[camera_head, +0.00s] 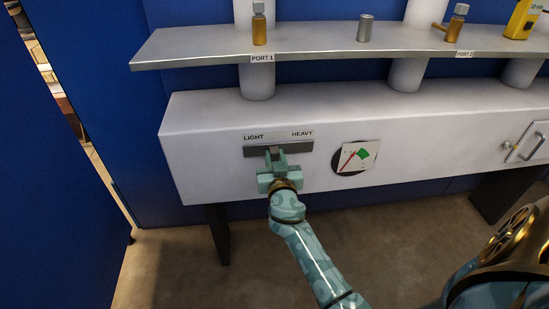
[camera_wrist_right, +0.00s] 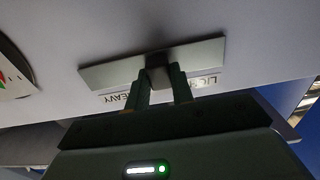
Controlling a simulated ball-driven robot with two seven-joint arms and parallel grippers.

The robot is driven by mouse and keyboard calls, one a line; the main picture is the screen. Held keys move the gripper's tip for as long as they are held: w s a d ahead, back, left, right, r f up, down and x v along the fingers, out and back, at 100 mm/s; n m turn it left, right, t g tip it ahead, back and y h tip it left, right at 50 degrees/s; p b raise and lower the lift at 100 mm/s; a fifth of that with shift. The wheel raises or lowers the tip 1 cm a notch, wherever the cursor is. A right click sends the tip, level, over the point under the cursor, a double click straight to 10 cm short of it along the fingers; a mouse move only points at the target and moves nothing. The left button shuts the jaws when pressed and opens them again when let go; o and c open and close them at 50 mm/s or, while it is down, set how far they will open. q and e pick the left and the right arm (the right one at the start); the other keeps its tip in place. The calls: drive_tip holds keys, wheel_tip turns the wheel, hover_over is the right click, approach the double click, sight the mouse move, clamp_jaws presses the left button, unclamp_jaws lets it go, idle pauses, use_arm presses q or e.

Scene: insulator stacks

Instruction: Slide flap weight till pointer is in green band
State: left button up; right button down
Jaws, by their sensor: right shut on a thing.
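The flap weight is a small grey block (camera_wrist_right: 157,71) on a flat grey rail (camera_wrist_right: 105,76), near the rail's middle. The rail also shows in the head view (camera_head: 302,148), under the labels LIGHT at left and HEAVY at right. My right gripper (camera_head: 275,157) is shut on the block, with one finger on each side in the wrist view (camera_wrist_right: 160,80). The gauge (camera_head: 356,157) is a white plate on a dark disc, right of the rail. Its red pointer (camera_head: 348,160) lies left of the green band (camera_head: 363,153) and looks apart from it. My left gripper is not in view.
The rail and gauge are on the front of a white box (camera_head: 220,130). Above it a grey shelf (camera_head: 200,46) holds small bottles, a metal cylinder (camera_head: 364,28) and a yellow device (camera_head: 522,18). A handled door (camera_head: 527,143) is at right.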

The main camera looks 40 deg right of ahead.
sight(285, 148)
drive_tip(key=s+d, duration=0.1)
drive_tip(key=d, duration=0.2)
drive_tip(key=shift+s, duration=0.4)
drive_tip(key=shift+a, duration=0.1)
drive_tip(key=c, duration=1.2)
unclamp_jaws()
